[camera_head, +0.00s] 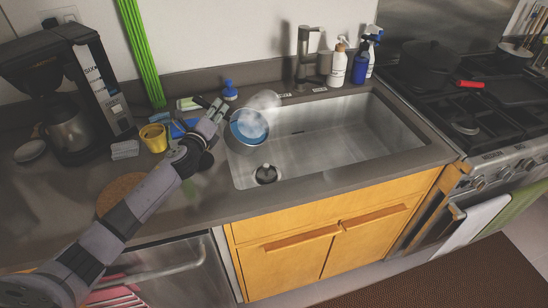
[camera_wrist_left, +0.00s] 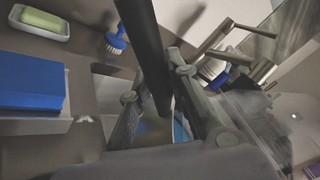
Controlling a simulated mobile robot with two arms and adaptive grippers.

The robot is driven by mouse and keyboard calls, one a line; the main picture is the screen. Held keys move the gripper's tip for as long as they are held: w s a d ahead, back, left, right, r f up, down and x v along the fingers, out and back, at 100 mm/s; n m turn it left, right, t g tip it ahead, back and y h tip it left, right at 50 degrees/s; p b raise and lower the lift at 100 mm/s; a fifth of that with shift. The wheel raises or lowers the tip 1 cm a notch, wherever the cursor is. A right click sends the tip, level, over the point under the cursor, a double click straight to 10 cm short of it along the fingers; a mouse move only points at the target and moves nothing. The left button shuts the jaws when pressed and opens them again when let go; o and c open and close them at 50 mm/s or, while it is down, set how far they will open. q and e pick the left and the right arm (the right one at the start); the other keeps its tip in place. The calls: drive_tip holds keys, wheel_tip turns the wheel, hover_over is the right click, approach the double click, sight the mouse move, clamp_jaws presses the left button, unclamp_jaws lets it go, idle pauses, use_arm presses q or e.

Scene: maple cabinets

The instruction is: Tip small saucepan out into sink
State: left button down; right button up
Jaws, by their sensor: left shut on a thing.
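The small saucepan (camera_head: 243,137) is a round metal pan with blue showing inside. It is over the left end of the steel sink (camera_head: 345,140), and its opening faces my head camera; I cannot tell its exact tilt. My left gripper (camera_head: 217,110) is shut on its dark handle, left of the pan. In the left wrist view the black handle (camera_wrist_left: 145,45) runs between the fingers of the left gripper (camera_wrist_left: 158,100), which hide much of the pan; a bit of blue shows beyond them. My right gripper is not in view.
The faucet (camera_head: 304,45) stands behind the sink, beside spray bottles (camera_head: 360,67). A dark round item (camera_head: 265,174) sits at the sink's front left. A yellow cup (camera_head: 153,138) and coffee maker (camera_head: 75,95) stand left. The sink's middle and right are clear.

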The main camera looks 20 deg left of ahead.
use_arm(q)
drive_tip(key=shift+s+d+r, duration=0.15)
drive_tip(key=shift+d+r, duration=0.1)
drive_tip(key=shift+d, duration=0.1)
drive_tip(key=shift+s+d+r+m+t+b, duration=0.1)
drive_tip(key=shift+s+d+m+t+b, duration=0.15)
drive_tip(key=shift+d+m+b, duration=0.3)
idle(0.4)
drive_tip(key=shift+s+d+r+m+t+b, duration=0.2)
drive_tip(key=shift+d+r+m+b, duration=0.1)
drive_tip(key=shift+d+r+m, duration=0.25)
drive_tip(key=shift+s+d+r+m+t+b, duration=0.25)
drive_tip(key=shift+d+r+m+b, duration=0.1)
drive_tip(key=shift+d+r+m, duration=0.25)
drive_tip(key=shift+s+d+r+m+t+b, duration=0.2)
drive_tip(key=shift+d+r+m+b, duration=0.15)
drive_tip(key=shift+d+m, duration=0.3)
idle(2.1)
drive_tip(key=shift+s+d+r+m+t+h+b, duration=0.25)
drive_tip(key=shift+d+r+m+b, duration=0.1)
drive_tip(key=shift+d+m, duration=0.35)
drive_tip(key=shift+s+d+r+m+t+h+b, duration=0.2)
drive_tip(key=shift+s+d+r+m+b, duration=0.15)
drive_tip(key=shift+d+m, duration=0.3)
drive_tip(key=shift+s+d+r+m+t+h+b, duration=0.25)
drive_tip(key=shift+d+r+m, duration=0.1)
drive_tip(key=shift+d+m, duration=0.35)
idle(0.8)
